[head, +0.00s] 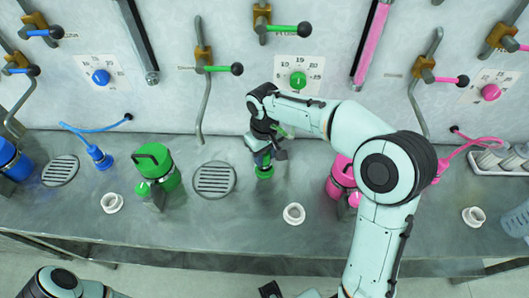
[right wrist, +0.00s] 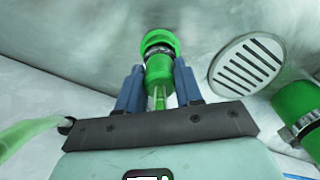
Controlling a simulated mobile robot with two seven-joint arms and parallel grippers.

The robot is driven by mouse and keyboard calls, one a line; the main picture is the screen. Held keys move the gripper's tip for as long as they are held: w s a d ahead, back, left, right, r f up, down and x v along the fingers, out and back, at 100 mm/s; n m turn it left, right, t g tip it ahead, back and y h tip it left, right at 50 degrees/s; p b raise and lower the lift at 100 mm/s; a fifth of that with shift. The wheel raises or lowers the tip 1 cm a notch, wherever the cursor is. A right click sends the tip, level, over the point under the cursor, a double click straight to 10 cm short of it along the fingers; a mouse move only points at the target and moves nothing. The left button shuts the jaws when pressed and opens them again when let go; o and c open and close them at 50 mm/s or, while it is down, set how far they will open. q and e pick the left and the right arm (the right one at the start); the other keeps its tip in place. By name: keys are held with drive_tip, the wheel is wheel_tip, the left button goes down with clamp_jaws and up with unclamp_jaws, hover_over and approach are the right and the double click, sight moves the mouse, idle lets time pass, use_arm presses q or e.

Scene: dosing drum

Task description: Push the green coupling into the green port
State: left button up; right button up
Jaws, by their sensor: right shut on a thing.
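My right gripper (head: 265,160) is low over the bench, left of the pink canister. It is shut on the green coupling (head: 264,172), which also shows between the blue-grey fingers in the right wrist view (right wrist: 160,70). The coupling has a wide green end with a silver ring, pointing away from the palm, and a pale green tail towards it. A pale green hose (right wrist: 30,135) shows at the left there. I cannot make out the green port for certain. A green canister (head: 155,165) stands to the left, apart from the coupling. My left gripper is not in view.
A round drain grate (head: 214,180) lies between the canister and my right gripper. White rings (head: 294,213) lie near the bench's front edge. A blue coupling (head: 98,155) and a pink canister (head: 341,177) stand on either side. Levers and pipes line the wall.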

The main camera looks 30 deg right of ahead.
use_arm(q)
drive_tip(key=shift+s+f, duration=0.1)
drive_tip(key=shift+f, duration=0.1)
use_arm(e)
drive_tip(key=shift+f, duration=0.35)
drive_tip(key=o, duration=1.2)
drive_tip(key=shift+c, duration=0.2)
drive_tip(key=shift+r+p, duration=0.7)
drive_tip(key=shift+r, duration=0.5)
drive_tip(key=shift+r+p, duration=1.4)
drive_tip(key=shift+r, duration=1)
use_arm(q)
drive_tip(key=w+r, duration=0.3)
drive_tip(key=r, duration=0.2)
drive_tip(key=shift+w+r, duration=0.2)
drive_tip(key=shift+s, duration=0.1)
use_arm(e)
drive_tip(key=shift+f, duration=0.1)
